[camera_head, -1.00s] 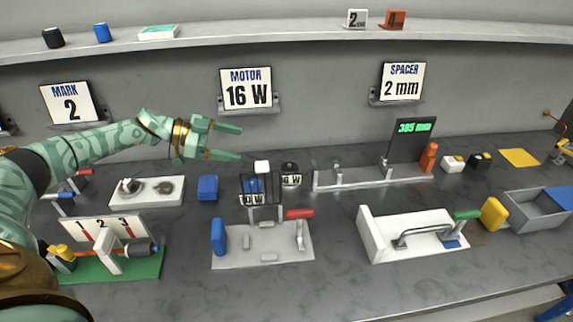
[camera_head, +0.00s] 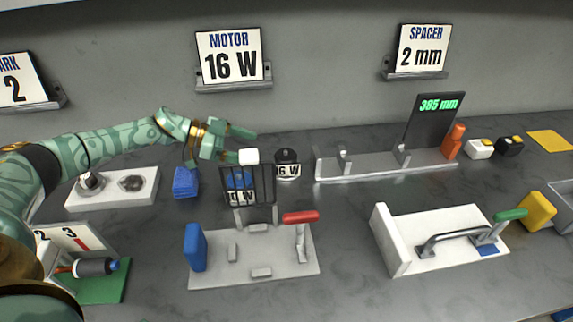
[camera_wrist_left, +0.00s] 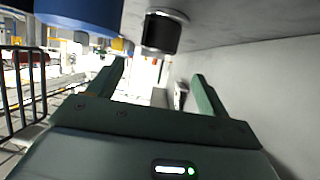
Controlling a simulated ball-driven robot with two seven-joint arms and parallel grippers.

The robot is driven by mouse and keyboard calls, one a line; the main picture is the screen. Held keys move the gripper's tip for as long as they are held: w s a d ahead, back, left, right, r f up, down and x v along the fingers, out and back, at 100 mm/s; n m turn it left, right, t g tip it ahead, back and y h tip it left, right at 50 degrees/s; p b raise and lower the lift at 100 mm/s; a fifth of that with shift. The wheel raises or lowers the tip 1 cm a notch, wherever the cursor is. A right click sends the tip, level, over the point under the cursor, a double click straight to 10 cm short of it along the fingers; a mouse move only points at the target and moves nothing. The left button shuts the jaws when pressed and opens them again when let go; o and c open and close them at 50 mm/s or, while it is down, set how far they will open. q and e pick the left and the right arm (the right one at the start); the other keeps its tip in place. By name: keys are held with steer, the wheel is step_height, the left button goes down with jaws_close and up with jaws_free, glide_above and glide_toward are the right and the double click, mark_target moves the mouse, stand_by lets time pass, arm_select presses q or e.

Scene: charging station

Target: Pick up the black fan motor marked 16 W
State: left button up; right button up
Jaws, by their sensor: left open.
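The black fan motor (camera_head: 287,157) stands upright on the bench, with a white label reading "16 W", its first digit partly cut off at the edge. In the left wrist view a black cylinder with a pale band, apparently this motor (camera_wrist_left: 162,32), shows beyond the finger gap. My left gripper (camera_head: 246,146) is open and empty, to the left of the black motor and apart from it. Its two green fingers also show in the left wrist view (camera_wrist_left: 156,88). A blue motor (camera_head: 238,180) stands behind a black wire guard (camera_head: 265,184), its label partly hidden. My right gripper is not in view.
A grey fixture (camera_head: 255,262) with a red-handled clamp (camera_head: 301,218) stands in front of the guard. A blue block (camera_head: 186,182) lies left. A long grey rail fixture (camera_head: 370,165) stands right of the motor. The sign (camera_head: 230,58) reads "MOTOR 16 W".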

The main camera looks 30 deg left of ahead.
mark_target(279, 155)
arm_select(q)
steer(key=x, duration=0.4)
steer(key=shift+w+f+b, duration=0.1)
steer(key=shift+b, duration=0.2)
steer(key=b+x, duration=0.1)
steer(key=x, duration=0.3)
steer(key=shift+w+d+f+b, duration=0.1)
steer(key=shift+d+f+b, duration=0.1)
steer(key=shift+b, duration=0.2)
steer(key=shift+w+d, duration=0.3)
steer(key=shift+d, duration=0.05)
steer(key=shift+s, duration=0.1)
steer(key=shift+r, duration=0.1)
steer(key=c, duration=1.2)
